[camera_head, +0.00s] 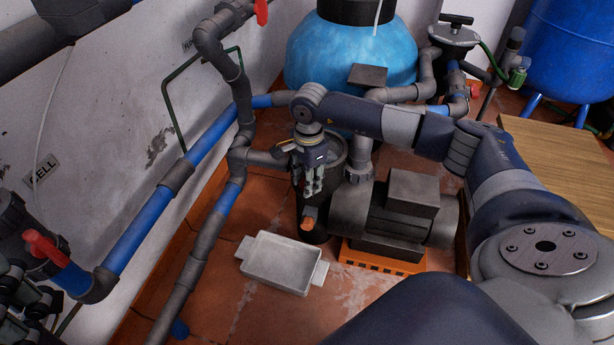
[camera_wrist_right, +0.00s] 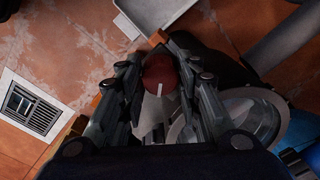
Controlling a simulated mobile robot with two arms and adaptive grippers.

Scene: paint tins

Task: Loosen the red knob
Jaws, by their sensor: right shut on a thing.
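The red knob (camera_wrist_right: 160,74) is a dark red round cap with a pale line on it, seen in the right wrist view between my fingers. My right gripper (camera_wrist_right: 160,62) is shut on it, one finger on each side. In the head view my right gripper (camera_head: 313,192) points down over the dark pot at the front of the pump, and the knob cannot be made out there. Part of my left gripper (camera_head: 28,308) shows at the lower left edge, far from the knob; its jaws are unclear.
A grey pump (camera_head: 405,215) stands on an orange base (camera_head: 385,262) right of the gripper. A pale tray (camera_head: 280,263) lies on the tiled floor in front. Blue and grey pipes (camera_head: 145,222) run along the left wall, with a red valve handle (camera_head: 45,248). A wooden table (camera_head: 565,160) is at right.

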